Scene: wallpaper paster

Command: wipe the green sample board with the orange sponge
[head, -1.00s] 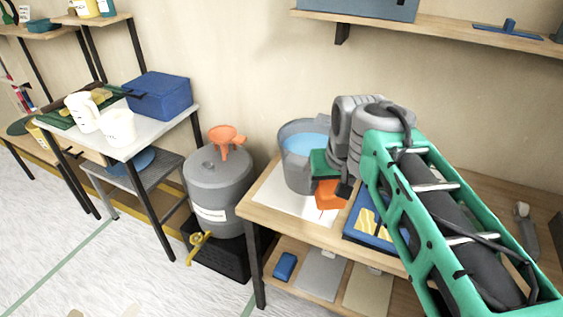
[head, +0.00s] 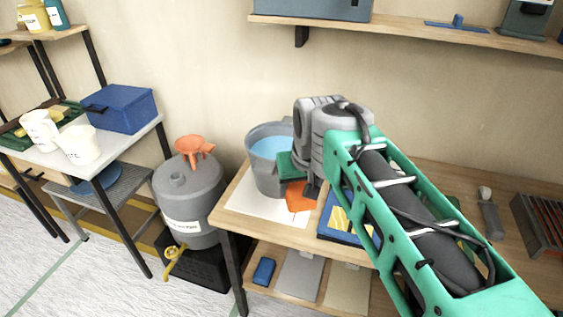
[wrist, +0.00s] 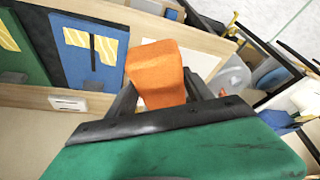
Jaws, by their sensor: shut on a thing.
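The orange sponge (head: 298,196) is in my gripper (head: 305,186), just in front of the bucket and over a white sheet (head: 250,202) on the bench. In the wrist view the sponge (wrist: 155,75) sits between the two dark fingers, which are shut on it. I cannot tell whether it touches the sheet. The green sample board (wrist: 22,55) shows in part at the left of the wrist view, with a yellow patch, beside a blue board (wrist: 72,75).
A grey bucket (head: 258,178) of blue water stands behind the sponge. A grey tank (head: 185,200) with an orange funnel (head: 195,148) is on the floor to the left. A blue sponge (head: 264,271) and panels lie on the lower shelf (head: 249,284). A ridged tray (head: 540,225) is at the right.

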